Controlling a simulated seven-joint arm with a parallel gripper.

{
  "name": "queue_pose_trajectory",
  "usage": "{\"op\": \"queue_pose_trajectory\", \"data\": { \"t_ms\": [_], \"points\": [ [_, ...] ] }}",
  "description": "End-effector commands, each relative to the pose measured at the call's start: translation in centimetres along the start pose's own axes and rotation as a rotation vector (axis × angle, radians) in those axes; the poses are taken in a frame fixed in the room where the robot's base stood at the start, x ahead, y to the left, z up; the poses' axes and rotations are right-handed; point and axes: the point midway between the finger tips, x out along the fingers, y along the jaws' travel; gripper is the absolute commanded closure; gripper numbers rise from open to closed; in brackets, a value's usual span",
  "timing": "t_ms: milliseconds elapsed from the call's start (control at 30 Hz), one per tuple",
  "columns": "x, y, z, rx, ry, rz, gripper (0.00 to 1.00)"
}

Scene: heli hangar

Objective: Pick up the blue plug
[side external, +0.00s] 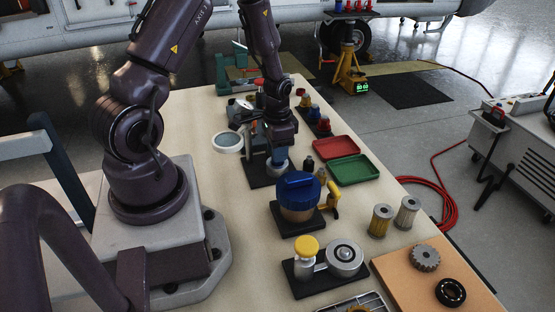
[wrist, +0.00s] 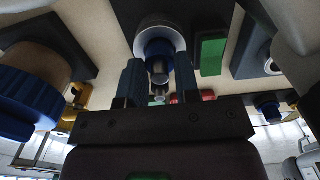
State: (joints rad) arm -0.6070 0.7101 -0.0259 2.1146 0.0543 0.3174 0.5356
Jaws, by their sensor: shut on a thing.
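The blue plug (wrist: 158,47), with a silver pin, shows between my fingers in the wrist view. A pale round ring (wrist: 172,24) surrounds it, on a dark base. My gripper (wrist: 158,66) is shut on the plug, with one blue finger on each side. In the side view my gripper (side external: 278,157) points down at the ring holder (side external: 279,167) on the black base plate (side external: 257,177). The plug is mostly hidden there by the fingers. I cannot tell whether it is still seated in the ring.
A blue-lidded jar (side external: 298,188) stands close in front. A round magnifier (side external: 228,142) is left of my gripper. The bench's front left is fairly clear.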

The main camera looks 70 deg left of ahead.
Motion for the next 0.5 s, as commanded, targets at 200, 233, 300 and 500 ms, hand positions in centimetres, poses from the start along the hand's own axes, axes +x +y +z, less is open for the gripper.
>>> {"op": "queue_pose_trajectory", "data": {
  "t_ms": [200, 233, 300, 500],
  "points": [
    [-1.4, 0.0, 0.0, 0.0, 0.001, -0.001, 0.94],
    [-1.6, 0.0, 0.0, 0.0, 0.001, -0.001, 0.94],
    [-2.0, 0.0, 0.0, 0.0, 0.001, -0.001, 0.94],
    [-3.2, 0.0, 0.0, 0.0, 0.002, -0.001, 0.94]
  ]
}}
